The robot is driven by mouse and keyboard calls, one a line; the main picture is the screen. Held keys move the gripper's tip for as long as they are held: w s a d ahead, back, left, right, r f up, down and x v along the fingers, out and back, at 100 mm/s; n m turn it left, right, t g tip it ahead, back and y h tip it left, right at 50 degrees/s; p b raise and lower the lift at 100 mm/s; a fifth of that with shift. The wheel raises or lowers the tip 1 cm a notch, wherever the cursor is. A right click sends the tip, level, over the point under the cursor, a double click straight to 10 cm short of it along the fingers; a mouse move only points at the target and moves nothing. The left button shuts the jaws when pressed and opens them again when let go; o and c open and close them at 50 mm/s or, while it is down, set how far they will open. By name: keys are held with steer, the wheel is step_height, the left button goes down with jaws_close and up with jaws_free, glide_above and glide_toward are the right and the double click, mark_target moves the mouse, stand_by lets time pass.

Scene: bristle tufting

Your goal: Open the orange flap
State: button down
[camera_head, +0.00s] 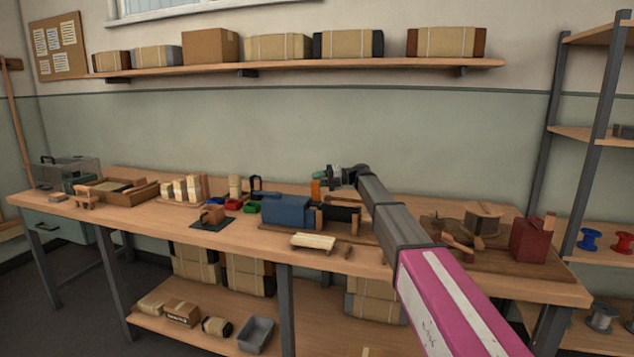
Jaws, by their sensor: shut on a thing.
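The orange flap (316,189) shows as a small upright orange patch at the back of the bench, just right of a blue machine housing (286,210). My arm reaches in from the lower right, and my gripper (320,178) is at the orange flap's upper end. The gripper is shut on the flap. The fingers are very small here, and the flap's hinge and lower edge are hard to make out. A dark block with wooden ends (340,213) sits below my gripper, beside the blue housing.
The wooden bench (370,257) is crowded. A pale brush-like block (313,241) lies at its front edge. Small red and green bins (233,205) stand left of the blue housing. A dark red box (528,240) stands at the right. A shelf with parcels (300,68) hangs above.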

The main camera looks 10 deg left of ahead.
steer(key=shift+w, duration=0.1)
stand_by(0.3)
steer(key=c, duration=0.9)
jaws_free()
steer(key=shift+d, duration=0.15)
steer(key=v, duration=1)
steer(key=shift+d+f, duration=0.1)
steer(key=shift+d, duration=0.15)
